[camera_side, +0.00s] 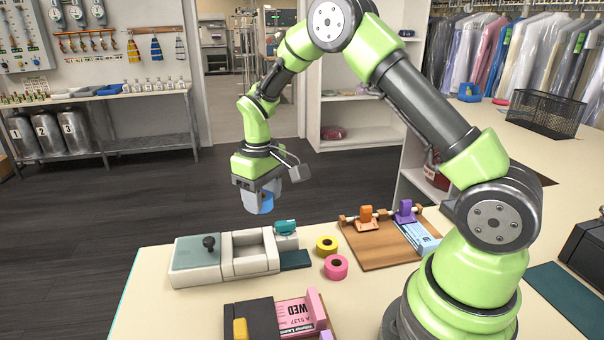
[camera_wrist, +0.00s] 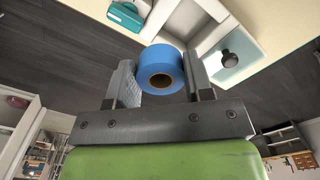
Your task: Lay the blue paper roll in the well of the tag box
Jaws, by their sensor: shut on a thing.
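The blue paper roll (camera_wrist: 162,72) is between the two fingers of my gripper (camera_wrist: 168,85) in the wrist view. My gripper is shut on it, with the brown core hole showing. In the side view my gripper (camera_side: 264,198) holds the blue roll (camera_side: 262,203), partly hidden by the fingers, in the air beyond the far edge of the table and above the tag box's level. The tag box (camera_side: 197,278) is a pale box with an open well (camera_side: 250,256) in its middle. A greenish lid with a dark knob (camera_side: 208,243) covers its left part.
A teal stapler-like item (camera_side: 286,228) sits at the box's right end. A yellow roll (camera_side: 327,244) and a pink roll (camera_side: 336,267) stand right of the box. A wooden board (camera_side: 375,255) with orange and purple clips lies farther right. A dark holder with pink tags (camera_side: 295,315) is in front.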

